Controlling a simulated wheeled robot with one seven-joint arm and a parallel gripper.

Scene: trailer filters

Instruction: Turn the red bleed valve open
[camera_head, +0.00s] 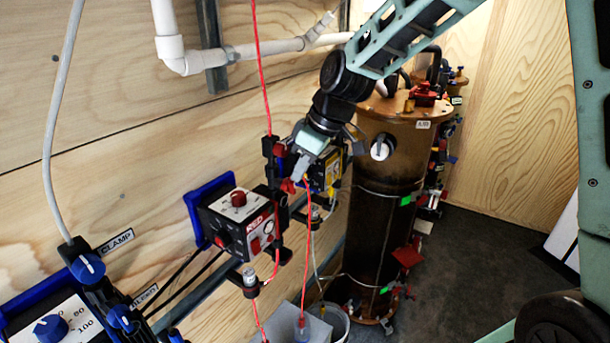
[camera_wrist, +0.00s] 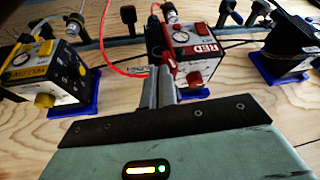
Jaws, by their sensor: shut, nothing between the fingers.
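A small red valve handle (camera_head: 288,186) sits on a dark fitting on the red tubing line, beside the box labelled RED (camera_head: 238,222). I take it for the bleed valve. In the wrist view a red handle (camera_wrist: 167,76) shows close to my fingers, in front of the RED box (camera_wrist: 200,62). My gripper (camera_head: 299,176) points down at this handle from above and right. In the wrist view my gripper (camera_wrist: 160,88) is shut with nothing held. Its tips are near or touching the handle; I cannot tell which. The handle's far side is hidden.
A yellow-labelled box (camera_head: 322,172) stands right behind my gripper. A tall brown cylinder (camera_head: 385,180) with many fittings is further right. Red tubing (camera_head: 261,70) runs vertically past the valve. A white bucket (camera_head: 335,318) stands below. The plywood wall (camera_head: 110,150) is behind.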

